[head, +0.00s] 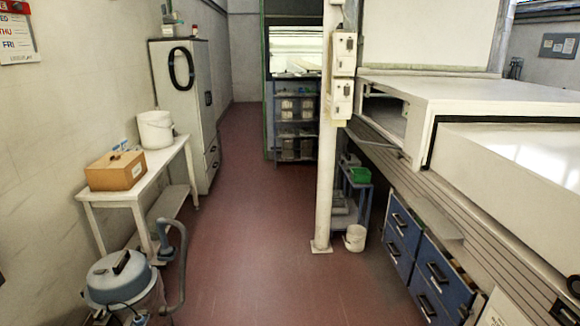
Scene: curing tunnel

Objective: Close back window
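No window that I can clearly make out as the back window shows in the head view. At the far end, a bright pale opening (296,46) shows inside a dark green frame (266,80); I cannot tell whether it is a window or whether it is open. At the top right edge, a strip of what may be glazing (548,8) is cut off by the picture. Neither of my grippers is in view.
A red-brown floor aisle (245,190) runs clear to the back. On the left stand a vacuum cleaner (120,282), a white table (160,165) and a grey cabinet (180,90). On the right are a white post (325,170), blue drawers (402,226) and a large white machine (480,90).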

